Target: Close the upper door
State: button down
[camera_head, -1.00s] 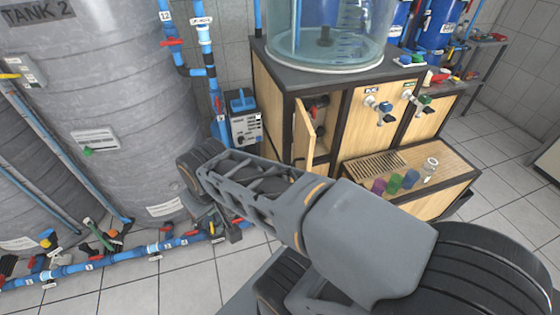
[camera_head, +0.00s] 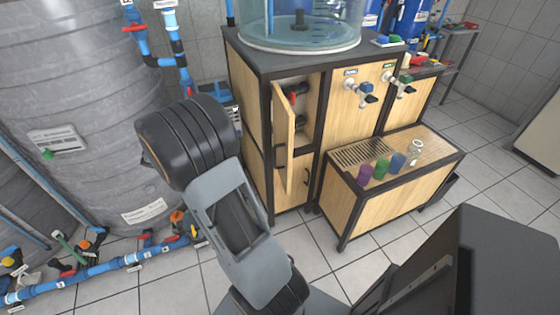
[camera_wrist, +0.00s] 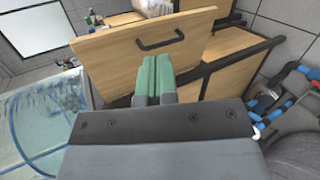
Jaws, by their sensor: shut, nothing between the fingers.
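The upper door (camera_head: 284,135) is a light wooden panel on the cabinet under the clear tank. It stands open, swung outward, with pipes and red-handled valves visible inside. In the wrist view a wooden panel with a black bar handle (camera_wrist: 160,39), apparently this door (camera_wrist: 115,50), fills the upper middle. My gripper (camera_wrist: 154,62) has green fingers pressed together and empty. The fingertips overlap the panel's near edge below the handle; I cannot tell whether they touch it. My gripper does not show in the head view, where my arm is left of the cabinet.
The lower door (camera_head: 294,185) appears closed below. The clear water tank (camera_head: 302,22) stands on the cabinet top. A low wooden bench (camera_head: 345,207) with several small colored cups projects at the right. A large grey tank (camera_head: 75,110) and blue pipes (camera_head: 85,270) are at the left.

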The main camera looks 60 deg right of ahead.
aim_at(287, 150)
jog(key=w+d+f+m+g+h+b, duration=0.25)
jog(key=d+f+g, duration=0.2)
jog(key=d, duration=0.25)
jog(key=shift+h, duration=0.55)
jog(key=x, duration=0.9)
jog(key=p+x, duration=0.1)
jog(key=x, duration=0.4)
jog(key=shift+s+d+f, duration=0.15)
jog(key=shift+s+f, duration=0.05)
jog(key=shift+f, duration=0.15)
